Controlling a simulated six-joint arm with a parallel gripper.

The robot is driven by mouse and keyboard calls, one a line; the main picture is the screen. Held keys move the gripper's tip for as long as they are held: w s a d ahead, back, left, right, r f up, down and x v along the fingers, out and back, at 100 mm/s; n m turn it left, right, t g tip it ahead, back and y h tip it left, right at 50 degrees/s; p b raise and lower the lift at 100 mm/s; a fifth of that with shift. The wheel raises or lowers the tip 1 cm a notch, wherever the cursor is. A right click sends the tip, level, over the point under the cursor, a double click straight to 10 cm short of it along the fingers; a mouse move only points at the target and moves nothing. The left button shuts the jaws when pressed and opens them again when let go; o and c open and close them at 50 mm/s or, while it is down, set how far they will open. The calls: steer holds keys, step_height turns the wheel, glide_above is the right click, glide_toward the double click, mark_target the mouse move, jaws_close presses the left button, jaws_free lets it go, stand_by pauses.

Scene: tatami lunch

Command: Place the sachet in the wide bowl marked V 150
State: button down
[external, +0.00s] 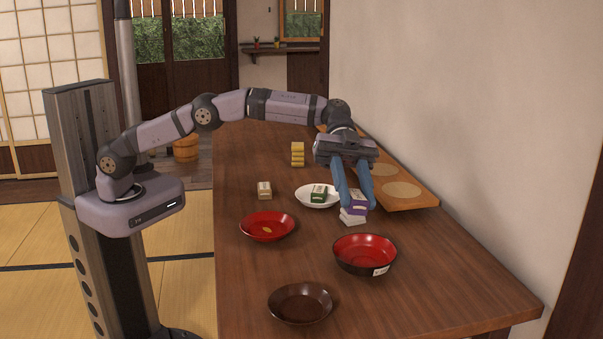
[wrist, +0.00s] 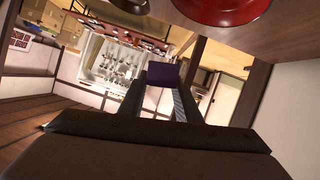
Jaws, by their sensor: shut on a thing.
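My gripper (external: 355,198) is shut on a purple sachet (external: 359,208), held between the blue fingertips just above a small white stack (external: 352,217); I cannot tell whether they touch. The wrist view also shows the purple sachet (wrist: 162,74) between the fingertips. A deep bowl (external: 365,249), red inside and black outside, stands in front of the gripper, apart from it. It bears a white label (external: 380,271), too small to read. A red bowl shows at the top of the wrist view (wrist: 225,10).
A shallow red dish (external: 267,226) and a dark brown dish (external: 300,303) stand left and in front. A white plate (external: 310,197) holds a dark green packet (external: 319,193). A beige packet (external: 264,190), a yellow stack (external: 297,154) and a wooden board (external: 417,200) are also there.

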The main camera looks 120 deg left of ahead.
steer(key=s+d+r, duration=0.2)
steer(key=d+r, duration=0.2)
steer(key=r, duration=0.1)
steer(key=n+t+y+b, duration=0.1)
steer(key=n+t+y, duration=0.2)
steer(key=y, duration=0.1)
glide_above(363, 262)
steer(key=s+d, duration=0.1)
steer(key=d, duration=0.2)
steer(key=f, duration=0.7)
steer(key=shift+s+d+f, duration=0.2)
steer(key=shift+f, duration=0.1)
steer(key=shift+t+y, duration=0.4)
steer(key=shift+y, duration=0.3)
steer(key=shift+w+a+f, duration=0.25)
steer(key=shift+a+f, duration=0.3)
steer(key=shift+f, duration=1.25)
steer(key=shift+w+a+f, duration=0.2)
steer(key=shift+a+f, duration=0.4)
steer(key=shift+f, duration=1.25)
steer(key=shift+w+a+f, duration=0.25)
steer(key=shift+a+f, duration=0.3)
steer(key=shift+f, duration=1.25)
steer(key=shift+f+b, duration=0.2)
steer(key=shift+b, duration=0.1)
steer(key=c, duration=1.3)
jaws_free()
